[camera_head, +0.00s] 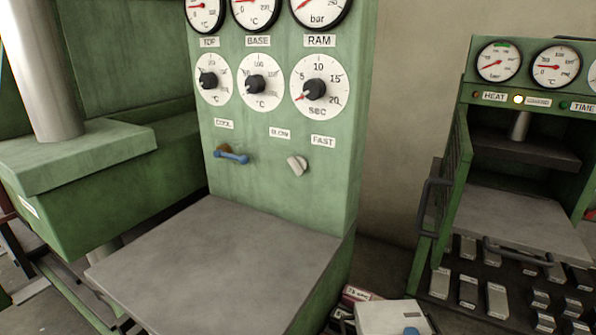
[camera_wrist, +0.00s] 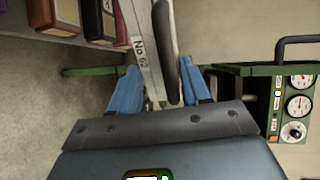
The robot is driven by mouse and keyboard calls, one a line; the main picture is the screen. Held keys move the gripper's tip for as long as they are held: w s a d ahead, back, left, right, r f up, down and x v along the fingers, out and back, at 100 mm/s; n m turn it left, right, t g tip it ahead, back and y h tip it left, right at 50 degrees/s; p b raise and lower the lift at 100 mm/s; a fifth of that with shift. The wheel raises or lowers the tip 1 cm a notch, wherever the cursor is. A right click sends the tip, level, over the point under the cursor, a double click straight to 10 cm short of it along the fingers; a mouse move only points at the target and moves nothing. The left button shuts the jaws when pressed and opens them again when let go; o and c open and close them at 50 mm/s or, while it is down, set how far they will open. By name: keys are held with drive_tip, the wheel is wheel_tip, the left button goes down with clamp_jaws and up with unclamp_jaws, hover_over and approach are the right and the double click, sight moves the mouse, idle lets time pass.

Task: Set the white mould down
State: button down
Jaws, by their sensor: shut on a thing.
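My gripper (camera_wrist: 159,68) has its two blue fingers closed on either side of the white mould (camera_wrist: 143,45), which carries a "No 62" label and a dark handle-like strip. In the head view a pale block that looks like the same mould (camera_head: 385,317) shows at the bottom edge, right of the bare grey plate (camera_head: 215,262), with a blue patch on it that may be a fingertip. The mould's far end and underside are hidden or cut off.
A green panel (camera_head: 275,120) with gauges, dials and a blue-handled lever rises behind the grey plate. A second green press (camera_head: 525,215) with an open door stands at right above several metal blocks. Boxes (camera_wrist: 97,18) sit close to the mould in the wrist view.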

drive_tip(key=shift+w+a+f, duration=0.2)
drive_tip(key=shift+w+a, duration=0.3)
drive_tip(key=shift+a, duration=0.3)
drive_tip(key=shift+s, duration=0.15)
